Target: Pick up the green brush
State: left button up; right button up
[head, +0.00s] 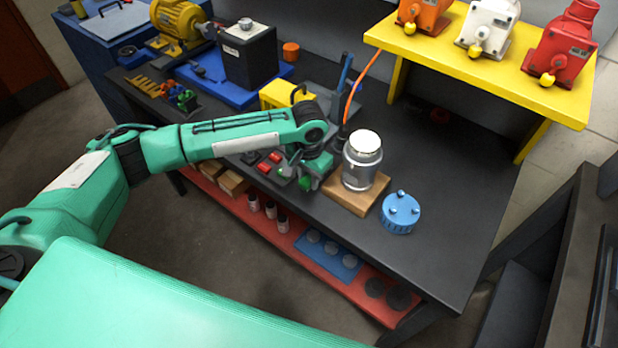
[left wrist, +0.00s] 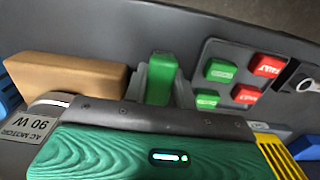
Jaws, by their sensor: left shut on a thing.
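The green brush (left wrist: 161,72) shows in the left wrist view as a small green block between the grey fingers. Only its end shows, and no bristles can be made out. In the head view a bit of its green (head: 305,183) shows low at the jaws, beside the wooden block. My left gripper (head: 308,178) is shut on it, low over the dark bench. The fingers hide part of it. I cannot tell whether it still touches the bench. My right gripper is not in view.
A silver motor (head: 361,165) stands on a wooden block (head: 348,196) just right of the gripper. A blue cap (head: 400,212) lies farther right. Red and green tags (left wrist: 248,82) lie on a grey plate close by. A yellow shelf (head: 470,62) holds three motors.

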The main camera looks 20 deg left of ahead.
aim_at(309, 177)
pick_arm(q)
notch_tip(309, 177, up, 20)
jog(key=b, duration=0.2)
dwell(0.4)
